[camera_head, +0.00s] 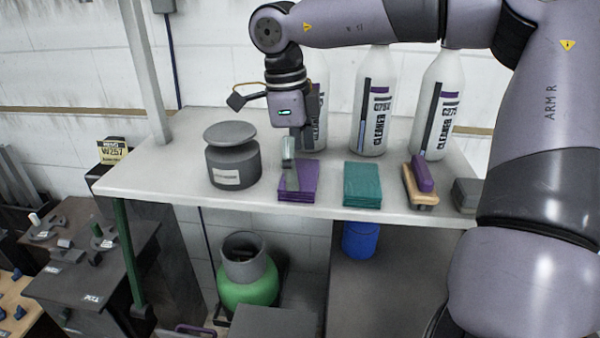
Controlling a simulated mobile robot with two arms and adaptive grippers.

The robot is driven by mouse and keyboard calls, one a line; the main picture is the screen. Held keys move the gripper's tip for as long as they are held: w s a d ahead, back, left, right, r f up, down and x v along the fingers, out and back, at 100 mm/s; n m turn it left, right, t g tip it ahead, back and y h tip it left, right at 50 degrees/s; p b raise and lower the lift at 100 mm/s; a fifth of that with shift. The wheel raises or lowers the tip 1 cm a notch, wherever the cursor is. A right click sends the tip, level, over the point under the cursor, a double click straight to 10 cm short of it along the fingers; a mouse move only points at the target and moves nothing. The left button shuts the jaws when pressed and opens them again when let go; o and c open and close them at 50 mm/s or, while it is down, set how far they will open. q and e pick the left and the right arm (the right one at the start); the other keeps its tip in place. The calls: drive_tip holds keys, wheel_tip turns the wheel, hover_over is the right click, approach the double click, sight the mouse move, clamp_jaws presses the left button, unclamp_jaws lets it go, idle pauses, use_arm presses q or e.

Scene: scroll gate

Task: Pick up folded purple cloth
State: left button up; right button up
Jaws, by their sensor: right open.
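The folded purple cloth (307,176) lies on the white shelf (240,202), near its front edge. The gripper is open, and the cloth lies flat on the shelf. I cannot tell whether the fingertips touch the cloth. My left gripper is not in view.
A folded teal cloth (362,185) lies right of the purple one. A dark grey lidded pot (232,165) stands to the left. White cleaner bottles (373,105) stand behind. A brush (420,187) and a grey block (466,194) sit at the right.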

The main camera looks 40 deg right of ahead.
drive_tip(key=shift+d+f, duration=0.15)
drive_tip(key=shift+f, duration=0.65)
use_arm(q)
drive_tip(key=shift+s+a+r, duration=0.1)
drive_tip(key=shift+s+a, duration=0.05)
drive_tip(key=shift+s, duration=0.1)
use_arm(e)
drive_tip(key=shift+c, duration=0.4)
drive_tip(key=shift+c, duration=0.7)
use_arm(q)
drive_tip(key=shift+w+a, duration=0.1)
use_arm(e)
drive_tip(key=c, duration=0.6)
